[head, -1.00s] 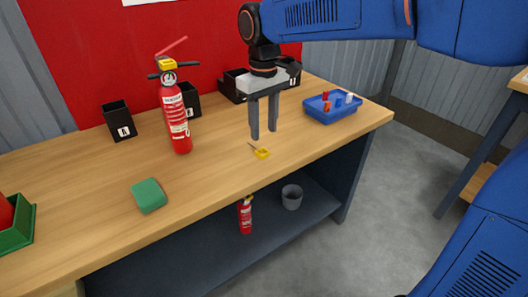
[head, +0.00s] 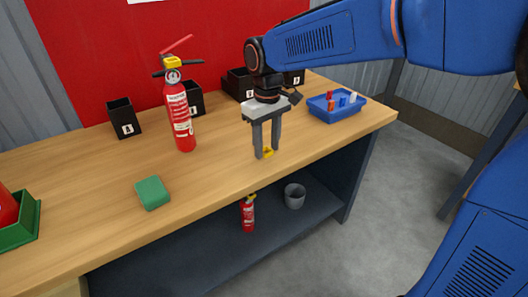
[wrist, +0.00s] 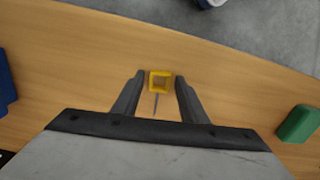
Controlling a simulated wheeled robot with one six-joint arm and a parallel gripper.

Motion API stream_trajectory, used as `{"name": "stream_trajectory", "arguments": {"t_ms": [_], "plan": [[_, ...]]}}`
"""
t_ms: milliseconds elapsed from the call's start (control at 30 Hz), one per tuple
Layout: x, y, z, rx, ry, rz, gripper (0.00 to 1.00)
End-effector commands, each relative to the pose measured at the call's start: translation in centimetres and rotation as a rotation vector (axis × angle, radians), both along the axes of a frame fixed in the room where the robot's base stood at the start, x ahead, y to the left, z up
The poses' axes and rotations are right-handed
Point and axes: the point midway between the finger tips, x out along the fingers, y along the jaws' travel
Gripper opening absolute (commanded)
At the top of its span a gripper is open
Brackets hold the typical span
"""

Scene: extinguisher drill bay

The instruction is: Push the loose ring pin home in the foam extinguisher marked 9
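The loose ring pin, a yellow square ring (head: 269,153) with a thin grey shank, lies on the workbench near its front edge. My gripper (head: 267,151) points down over it and is open, one finger on each side. In the wrist view the ring (wrist: 160,80) sits between the fingertips (wrist: 159,82), with a small gap visible on each side. A red extinguisher (head: 180,118) with a yellow collar and raised red lever stands upright on the bench, left of my gripper. I cannot read a 9 on it.
A green block (head: 152,193) lies front left. Black bins (head: 124,118) stand along the back. A blue tray (head: 336,108) with small coloured parts is at the right. A small extinguisher (head: 248,214) and grey cup (head: 294,196) are on the lower shelf. A green tray (head: 20,225) is far left.

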Motion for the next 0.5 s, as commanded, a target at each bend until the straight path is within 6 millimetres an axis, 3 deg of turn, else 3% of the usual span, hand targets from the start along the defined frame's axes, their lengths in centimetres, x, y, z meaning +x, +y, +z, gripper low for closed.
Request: {"name": "stream_trajectory", "arguments": {"t_ms": [167, 300, 333, 500], "plan": [[0.0, 0.0, 0.01, 0.0, 0.0, 0.0, 0.37], [0.0, 0.0, 0.02, 0.0, 0.0, 0.0, 0.03], [0.0, 0.0, 0.02, 0.0, 0.0, 0.0, 0.0], [0.01, 0.01, 0.1, 0.0, 0.0, 0.0, 0.0]]}}
